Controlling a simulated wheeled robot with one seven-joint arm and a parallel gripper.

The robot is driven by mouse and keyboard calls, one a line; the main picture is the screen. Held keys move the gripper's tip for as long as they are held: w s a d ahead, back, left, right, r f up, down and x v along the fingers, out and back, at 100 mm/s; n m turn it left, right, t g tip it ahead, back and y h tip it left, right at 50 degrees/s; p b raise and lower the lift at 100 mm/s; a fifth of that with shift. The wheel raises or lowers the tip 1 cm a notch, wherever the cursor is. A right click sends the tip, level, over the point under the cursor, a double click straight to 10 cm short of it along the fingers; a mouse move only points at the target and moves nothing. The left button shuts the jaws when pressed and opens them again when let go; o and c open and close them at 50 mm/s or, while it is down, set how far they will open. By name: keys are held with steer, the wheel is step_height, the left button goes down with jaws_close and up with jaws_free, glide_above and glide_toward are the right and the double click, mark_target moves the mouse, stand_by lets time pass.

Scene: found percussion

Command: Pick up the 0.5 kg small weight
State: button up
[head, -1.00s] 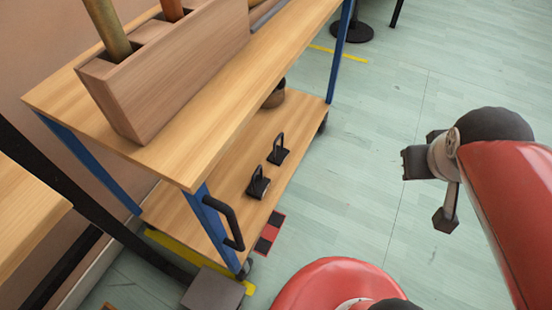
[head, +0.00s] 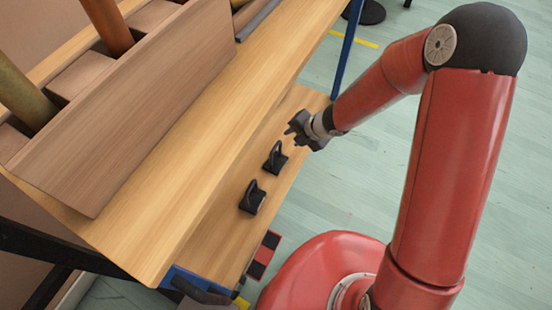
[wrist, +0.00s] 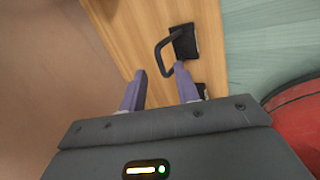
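Two small black weights with loop handles stand upright on the lower wooden shelf in the head view: one farther along (head: 275,158) and one nearer (head: 252,198). I cannot read which is 0.5 kg. My gripper (head: 292,128) is above the shelf, just beyond the farther weight and apart from it in the picture. In the wrist view my gripper (wrist: 161,72) is open, with nothing between its fingers. One weight (wrist: 184,42) shows past the right fingertip, its handle reaching toward that tip; I cannot tell if they touch. Another dark weight (wrist: 201,91) is partly hidden by the right finger.
The upper shelf (head: 190,180) overhangs the lower shelf (head: 215,235) on the left. It carries a wooden block holder (head: 130,115) with upright tubes. A blue post (head: 346,45) stands at the far end. Open floor (head: 440,20) lies to the right.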

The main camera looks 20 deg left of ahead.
mark_target(276, 146)
steer(key=shift+n+g+y, duration=0.3)
steer(key=shift+n+g, duration=0.1)
steer(key=shift+n, duration=0.2)
steer(key=b+x, duration=0.1)
steer(key=x, duration=0.2)
steer(key=s+x, duration=0.1)
steer(key=x, duration=0.2)
steer(key=b+x, duration=0.1)
steer(key=x, duration=0.3)
steer(key=shift+s+a+r+b, duration=0.1)
steer(key=shift+s+a+b, duration=0.1)
steer(key=shift+s+b, duration=0.2)
jaws_close()
steer(key=shift+r, duration=0.1)
